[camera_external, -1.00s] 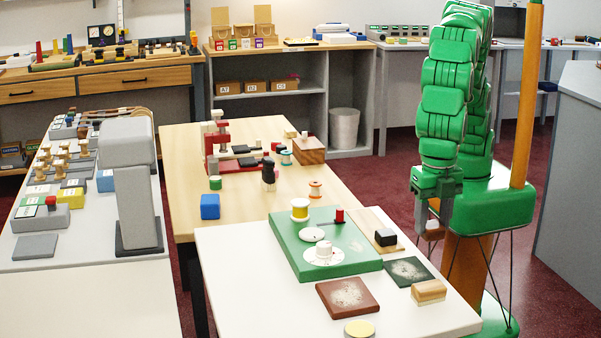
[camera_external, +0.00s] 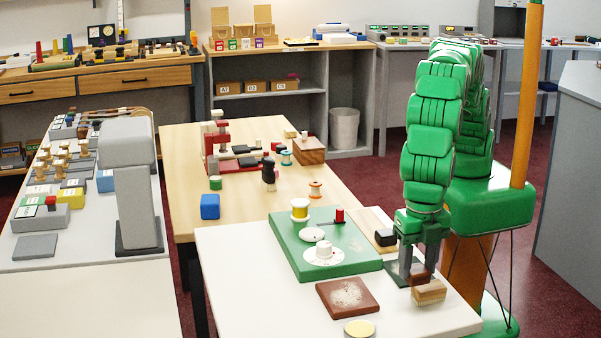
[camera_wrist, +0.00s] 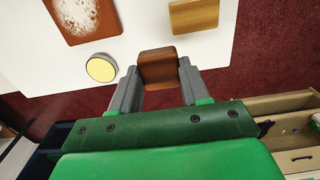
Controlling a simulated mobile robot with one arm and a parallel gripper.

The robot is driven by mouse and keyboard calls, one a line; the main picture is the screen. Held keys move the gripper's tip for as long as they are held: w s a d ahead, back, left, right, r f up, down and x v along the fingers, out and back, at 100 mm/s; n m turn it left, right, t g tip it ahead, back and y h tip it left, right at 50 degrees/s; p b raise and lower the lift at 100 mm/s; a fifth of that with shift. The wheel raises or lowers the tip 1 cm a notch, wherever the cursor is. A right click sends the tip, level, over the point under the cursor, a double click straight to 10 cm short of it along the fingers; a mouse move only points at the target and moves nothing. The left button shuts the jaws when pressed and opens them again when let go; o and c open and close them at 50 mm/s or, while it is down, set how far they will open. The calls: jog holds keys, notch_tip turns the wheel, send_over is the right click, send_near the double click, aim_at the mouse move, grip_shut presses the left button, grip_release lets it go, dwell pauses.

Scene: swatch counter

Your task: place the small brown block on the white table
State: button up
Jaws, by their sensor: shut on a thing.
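My gripper (camera_external: 419,268) is shut on the small brown block (camera_external: 421,278). In the wrist view the reddish-brown block (camera_wrist: 157,68) sits between the two grey fingers. The white table (camera_external: 255,275) is below it. In the external view the held block appears just behind a tan wooden block (camera_external: 429,292), over the dark green speckled mat, and partly overlaps them. In the wrist view it lies across the line of the table's edge. Its height above the table is hard to tell.
Bare table shows between brown plate and tan block.

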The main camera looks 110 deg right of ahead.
jog(key=shift+w+a+f, duration=0.35)
jog(key=shift+a+f, duration=0.05)
jog(key=shift+f, duration=0.3)
jog(key=shift+w+a+f, duration=0.4)
jog(key=shift+a+f, duration=0.05)
jog(key=shift+f, duration=0.2)
jog(key=shift+w+a+f, duration=0.35)
jog(key=shift+a+f, duration=0.05)
jog(key=shift+f, duration=0.3)
jog(key=shift+w+a+f, duration=0.15)
jog(key=shift+a+f, duration=0.05)
jog(key=shift+f, duration=1.6)
jog(key=shift+f, duration=0.2)
jog(key=o, duration=1)
jog(key=shift+o, duration=0.2)
jog(key=shift+r, duration=0.1)
notch_tip(320, 180, up, 12)
